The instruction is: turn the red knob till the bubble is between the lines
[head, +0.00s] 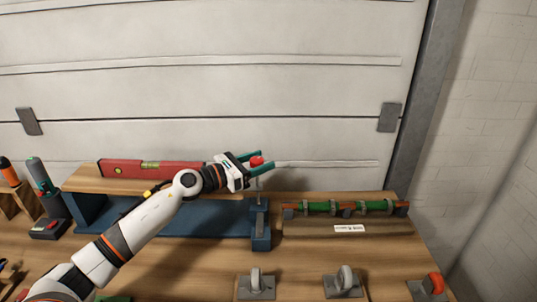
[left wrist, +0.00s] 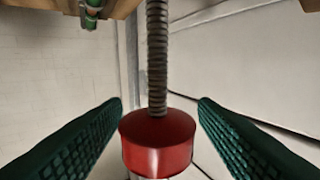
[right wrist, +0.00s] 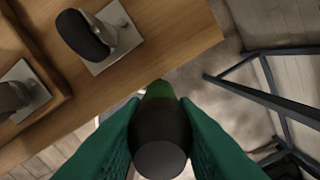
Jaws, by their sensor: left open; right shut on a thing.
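The red knob (head: 257,161) sits at the end of a threaded screw (left wrist: 157,60) at the right end of the blue frame (head: 261,225). My left gripper (head: 259,162) is open, with one finger on each side of the knob. In the left wrist view the red knob (left wrist: 157,140) lies between the ribbed green fingers, with gaps on both sides. A red spirit level (head: 185,170) lies on the wooden board, its yellow-green vial (head: 150,167) facing me; the bubble and lines are too small to read. My right gripper (right wrist: 160,105) is shut on a dark cylinder with a green part (right wrist: 160,128).
Handled tools (head: 42,176) stand at the left. A green and orange bar (head: 345,207) rests on a labelled wooden block at the right. The right gripper is over a table edge (right wrist: 190,45).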

